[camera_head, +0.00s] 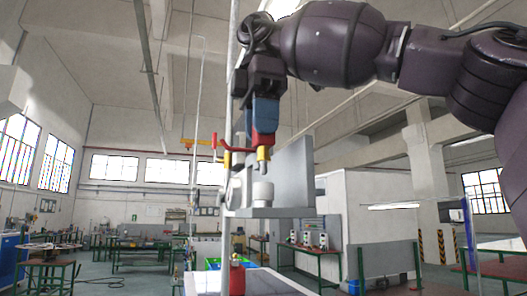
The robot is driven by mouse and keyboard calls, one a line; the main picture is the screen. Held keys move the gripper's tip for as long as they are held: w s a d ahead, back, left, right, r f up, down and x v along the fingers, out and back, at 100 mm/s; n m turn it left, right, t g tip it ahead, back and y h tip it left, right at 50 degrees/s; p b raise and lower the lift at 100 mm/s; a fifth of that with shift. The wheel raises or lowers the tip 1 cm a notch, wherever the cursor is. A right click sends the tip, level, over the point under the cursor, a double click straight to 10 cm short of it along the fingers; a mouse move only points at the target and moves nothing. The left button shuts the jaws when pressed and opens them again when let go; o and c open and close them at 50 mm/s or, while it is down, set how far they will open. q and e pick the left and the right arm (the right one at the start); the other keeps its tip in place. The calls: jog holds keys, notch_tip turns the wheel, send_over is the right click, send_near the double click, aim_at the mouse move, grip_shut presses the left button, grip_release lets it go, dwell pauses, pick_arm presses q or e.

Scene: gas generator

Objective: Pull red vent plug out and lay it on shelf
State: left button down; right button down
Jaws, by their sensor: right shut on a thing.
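My right gripper (263,128) comes in from the upper right and points down. It is shut on the red vent plug (263,140), whose red part shows just below the blue part of the gripper. A yellow band and a short grey tip show under the red part. The tip hangs above a white cylinder (263,192), apart from it. This cylinder stands on a grey shelf (270,212) with an upright back plate. The finger contact is too small to see clearly. My left gripper is not in view.
A thin vertical pole (229,75) and a red bent pipe (225,158) with a yellow end stand close left of the gripper. A red cylinder (237,279) is below the shelf. Green-legged workbenches (140,250) are far behind. The air right of the back plate is clear.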

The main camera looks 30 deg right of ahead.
jog(key=shift+r, duration=0.95)
dwell(1.3)
